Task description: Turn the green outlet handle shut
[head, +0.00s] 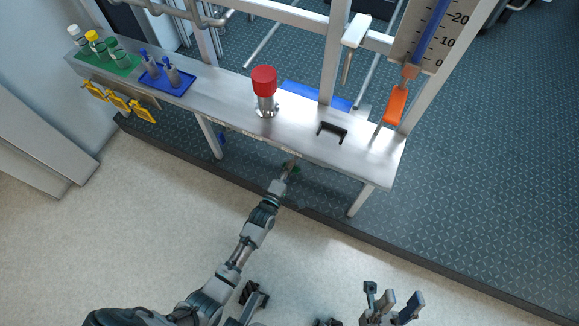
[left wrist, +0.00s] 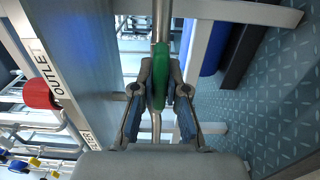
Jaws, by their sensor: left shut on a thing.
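The green outlet handle (left wrist: 159,70) runs between the two fingers of my left gripper (left wrist: 160,88) in the left wrist view. The fingers are closed around it, and a metal pipe continues beyond it. In the head view my left gripper (head: 290,168) reaches to the bench's front edge, with only a little green showing there; the bench and gripper hide most of the handle. A plate marked OUTLET (left wrist: 43,66) is left of the handle in the left wrist view. My right gripper (head: 392,304) is at the bottom right of the head view, apart from the bench, fingers spread and empty.
A metal bench (head: 215,98) carries a red-capped valve (head: 265,88), a blue tray (head: 168,85) and a green mat (head: 122,68) with bottles. An orange-handled part (head: 396,104) hangs at the right. Bench legs stand near my left arm. The front floor is clear.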

